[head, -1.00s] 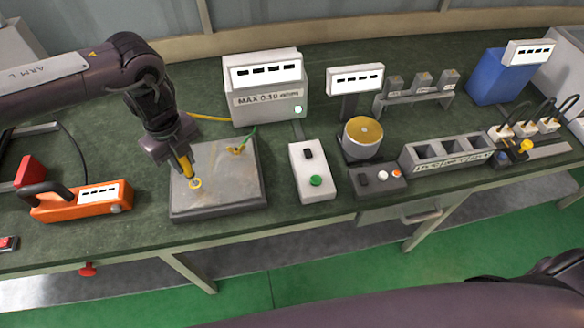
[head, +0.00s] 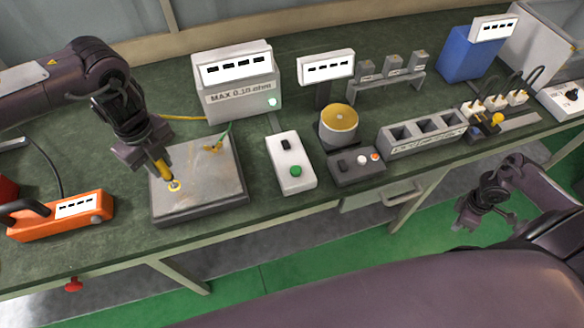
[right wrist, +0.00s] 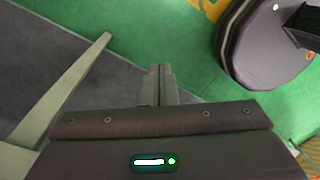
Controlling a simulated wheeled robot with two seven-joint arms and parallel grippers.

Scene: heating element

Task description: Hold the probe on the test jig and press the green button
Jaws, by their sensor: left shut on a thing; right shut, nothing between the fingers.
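The test jig (head: 215,185) is a flat grey plate on the bench at left centre. My left gripper (head: 158,163) is shut on the yellow probe (head: 166,174). The probe is tilted, and its tip is at a small ringed spot on the plate; I cannot tell how firmly it touches. The green button (head: 296,171) is on the front of a white control box (head: 283,150) right of the jig. My right gripper (head: 464,222) is off the bench's front edge, over the floor. It shows shut and empty in the right wrist view (right wrist: 161,85).
A meter box (head: 235,105) stands behind the jig. An orange handled tester (head: 60,215) is to the left. A round gold-topped unit (head: 339,120), a grey slotted block (head: 425,132) and a blue box (head: 470,52) lie to the right. A drawer handle (head: 402,195) sticks out below the bench edge.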

